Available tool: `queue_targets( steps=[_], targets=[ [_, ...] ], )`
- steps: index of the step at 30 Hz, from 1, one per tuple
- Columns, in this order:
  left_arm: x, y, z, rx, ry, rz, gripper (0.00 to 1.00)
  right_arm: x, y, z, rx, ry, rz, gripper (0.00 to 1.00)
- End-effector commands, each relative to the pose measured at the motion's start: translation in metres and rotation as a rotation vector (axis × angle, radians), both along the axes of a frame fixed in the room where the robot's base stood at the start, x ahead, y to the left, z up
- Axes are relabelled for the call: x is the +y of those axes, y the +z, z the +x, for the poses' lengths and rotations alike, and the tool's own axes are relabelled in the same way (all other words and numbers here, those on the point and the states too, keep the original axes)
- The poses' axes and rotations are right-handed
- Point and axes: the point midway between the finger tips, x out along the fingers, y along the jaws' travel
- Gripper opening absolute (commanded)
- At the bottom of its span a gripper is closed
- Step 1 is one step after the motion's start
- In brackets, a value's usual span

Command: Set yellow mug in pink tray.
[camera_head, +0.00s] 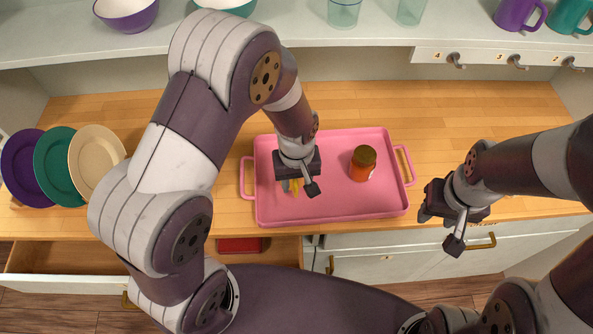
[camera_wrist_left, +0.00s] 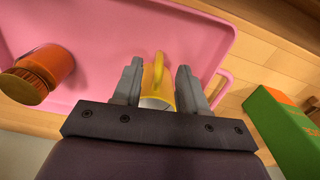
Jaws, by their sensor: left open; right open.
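The pink tray (camera_head: 340,205) lies on the wooden counter and also fills much of the left wrist view (camera_wrist_left: 110,30). The yellow mug (camera_wrist_left: 158,88) is within the tray's outline, between the fingers of my left gripper (camera_wrist_left: 158,68). Its handle points up in that view. In the head view my left gripper (camera_head: 297,182) hides most of the mug, and only a bit of yellow shows. The left fingers are open, one on each side of the mug; I cannot tell whether they touch it. My right gripper (camera_head: 452,208) is open and empty, right of the tray.
An orange jar with a brown lid (camera_head: 363,163) stands in the tray, right of my left gripper. A green box (camera_wrist_left: 284,130) is beside the tray. Plates (camera_head: 97,158) stand at the left. A drawer (camera_head: 70,265) is open below. The counter behind the tray is clear.

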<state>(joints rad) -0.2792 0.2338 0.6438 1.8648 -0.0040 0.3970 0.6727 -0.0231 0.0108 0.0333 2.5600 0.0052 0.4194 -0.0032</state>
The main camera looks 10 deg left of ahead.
Motion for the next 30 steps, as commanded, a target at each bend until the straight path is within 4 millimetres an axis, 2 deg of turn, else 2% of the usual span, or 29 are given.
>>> queue_targets(
  steps=[3,10,12,15,18,21,30],
  targets=[
    [0.0,0.028,0.001,-0.006,0.0,-0.002,0.42,0.0,-0.005,0.0,0.0,0.0,0.0,0.43],
    [0.005,0.061,-0.002,-0.005,-0.016,-0.001,0.42,0.0,-0.007,0.0,0.0,0.0,0.0,0.43],
    [0.022,0.075,-0.011,-0.027,-0.081,-0.005,0.42,0.0,-0.007,0.0,0.0,0.0,0.0,0.43],
    [0.054,0.093,-0.036,-0.071,-0.228,-0.002,0.42,0.0,-0.006,0.0,0.0,0.0,0.0,0.43],
    [0.075,0.101,-0.059,-0.104,-0.347,0.011,0.42,0.0,-0.006,0.0,0.0,0.0,0.0,0.43],
    [0.082,0.103,-0.07,-0.116,-0.404,0.02,0.42,0.0,-0.006,0.0,0.0,0.0,0.0,0.43],
    [0.082,0.103,-0.071,-0.115,-0.412,0.019,0.42,0.0,-0.006,0.0,0.0,0.0,0.0,0.43]
  ],
)
